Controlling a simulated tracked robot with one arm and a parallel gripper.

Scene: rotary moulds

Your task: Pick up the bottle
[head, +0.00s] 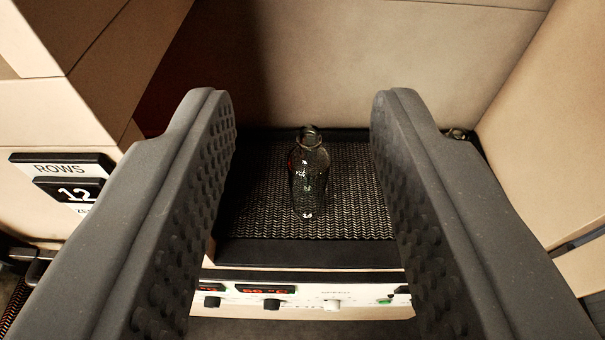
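The bottle (309,178) is clear dark glass with a narrow neck and a ringed mouth. It stands upright on a dark textured mat on top of a device, in the middle of the head view. My gripper (302,105) is open, with its two grey fingers to the left and right of the view. Their studded inner faces point toward each other. The bottle shows between the fingers with clear space on both sides, and neither finger touches it. It appears to stand beyond the fingers, but the exact distance is hard to tell.
The device's front panel (310,300) has knobs and red displays. A beige wall (390,60) rises behind the mat, and another beige panel (550,130) stands at the right. A sign reading "ROWS 12" (68,180) is on the left block. The mat around the bottle is bare.

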